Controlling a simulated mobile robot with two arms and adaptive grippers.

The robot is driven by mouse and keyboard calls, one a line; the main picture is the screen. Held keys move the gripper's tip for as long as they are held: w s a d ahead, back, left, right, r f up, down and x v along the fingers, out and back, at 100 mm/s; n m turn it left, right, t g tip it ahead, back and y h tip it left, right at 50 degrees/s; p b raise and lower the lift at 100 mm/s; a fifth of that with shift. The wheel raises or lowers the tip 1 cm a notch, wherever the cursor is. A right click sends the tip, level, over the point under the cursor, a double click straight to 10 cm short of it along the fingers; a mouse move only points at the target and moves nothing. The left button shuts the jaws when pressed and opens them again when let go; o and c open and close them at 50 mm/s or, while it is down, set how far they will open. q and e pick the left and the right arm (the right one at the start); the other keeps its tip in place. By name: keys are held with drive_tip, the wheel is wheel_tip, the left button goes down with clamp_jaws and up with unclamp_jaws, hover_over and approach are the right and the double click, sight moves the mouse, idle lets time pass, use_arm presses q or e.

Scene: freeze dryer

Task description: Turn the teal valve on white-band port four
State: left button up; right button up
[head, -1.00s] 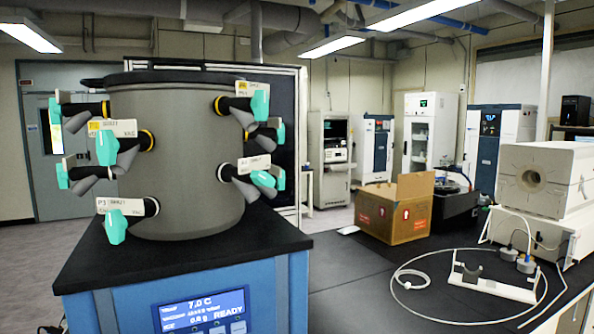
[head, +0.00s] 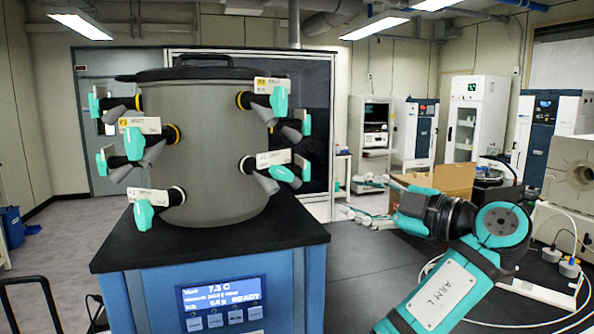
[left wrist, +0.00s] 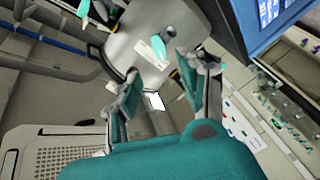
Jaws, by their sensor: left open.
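The grey drum (head: 215,150) of the freeze dryer carries several side ports with teal valves. White bands show at the lower-left port, with its teal valve (head: 143,214), and at the lower-right port, with its teal valve (head: 283,173). The tag text is too small to tell which is port four. Upper ports have yellow bands, with teal valves (head: 134,144) and (head: 279,102). My left gripper (head: 358,197) is open and empty, right of the drum and apart from it.
The drum stands on a black-topped blue cabinet (head: 225,292) with a lit display. White cabinets (head: 474,118) stand behind. The floor at left is mostly clear.

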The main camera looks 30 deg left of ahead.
use_arm(q)
drive_tip(key=r+n, duration=0.1)
drive_tip(key=p, duration=0.5)
approach(284, 174)
drive_tip(key=a, duration=0.1)
drive_tip(key=shift+g, duration=0.3)
drive_tip(key=a+p, duration=0.1)
drive_tip(key=a, duration=0.1)
drive_tip(key=w+a+p, duration=0.1)
drive_tip(key=a, duration=0.1)
drive_tip(key=w+a+p, duration=0.1)
drive_tip(key=a, duration=0.2)
drive_tip(key=shift+a+p, duration=0.15)
drive_tip(key=shift+p, duration=0.25)
drive_tip(key=shift+a+f, duration=0.1)
drive_tip(key=shift+a, duration=0.4)
use_arm(e)
wheel_tip(284, 174, up, 9)
drive_tip(key=shift+a, duration=0.35)
drive_tip(key=shift+s, duration=0.1)
use_arm(q)
clamp_jaws()
